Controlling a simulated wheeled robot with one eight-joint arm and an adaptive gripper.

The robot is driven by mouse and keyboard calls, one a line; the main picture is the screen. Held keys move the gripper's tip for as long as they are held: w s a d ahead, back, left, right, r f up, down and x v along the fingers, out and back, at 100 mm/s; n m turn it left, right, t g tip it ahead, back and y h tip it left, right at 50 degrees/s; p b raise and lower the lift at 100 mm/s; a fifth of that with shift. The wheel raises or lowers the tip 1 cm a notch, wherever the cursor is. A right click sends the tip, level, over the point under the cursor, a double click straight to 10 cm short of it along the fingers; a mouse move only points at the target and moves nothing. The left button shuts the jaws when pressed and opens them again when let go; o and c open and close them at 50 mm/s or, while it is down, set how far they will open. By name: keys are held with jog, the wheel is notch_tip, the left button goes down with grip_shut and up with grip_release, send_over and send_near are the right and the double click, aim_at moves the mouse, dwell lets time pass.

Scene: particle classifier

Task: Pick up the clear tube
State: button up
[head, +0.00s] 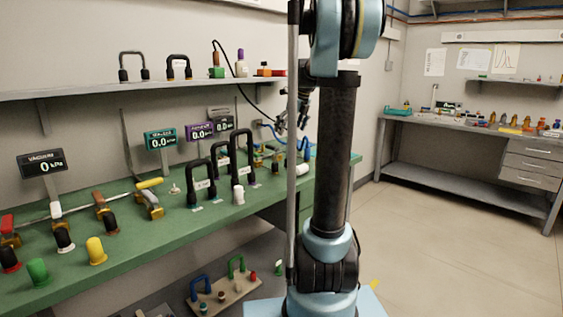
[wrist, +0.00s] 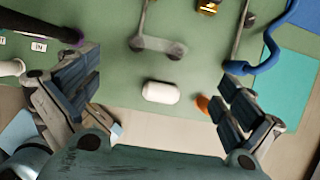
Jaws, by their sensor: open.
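A white, capsule-shaped piece (wrist: 161,92) lies on its side near the edge of the green bench top in the wrist view. It looks opaque white, so I cannot tell for sure that it is the clear tube. A white cylinder (head: 302,169) lying beside my arm in the head view seems to be the same piece, partly hidden. My gripper (wrist: 156,84) is open and empty, with its fingers to the left and right of the piece and apart from it. In the head view my gripper (head: 283,127) is small, above the bench and partly behind my arm.
An orange piece (wrist: 203,104) lies near the right finger. A blue hose (wrist: 270,55) curves at the right. Black U-shaped tubes (head: 200,182) and a white upright piece (head: 238,195) stand on the green bench (head: 140,245). A wall shelf (head: 90,90) runs above.

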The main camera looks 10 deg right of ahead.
aim_at(283, 147)
jog(key=x, duration=1.1)
jog(key=shift+x, duration=2.55)
jog(key=shift+w+a, duration=0.1)
jog(key=shift+a, duration=0.05)
jog(key=shift+r, duration=0.1)
jog(key=c, duration=0.8)
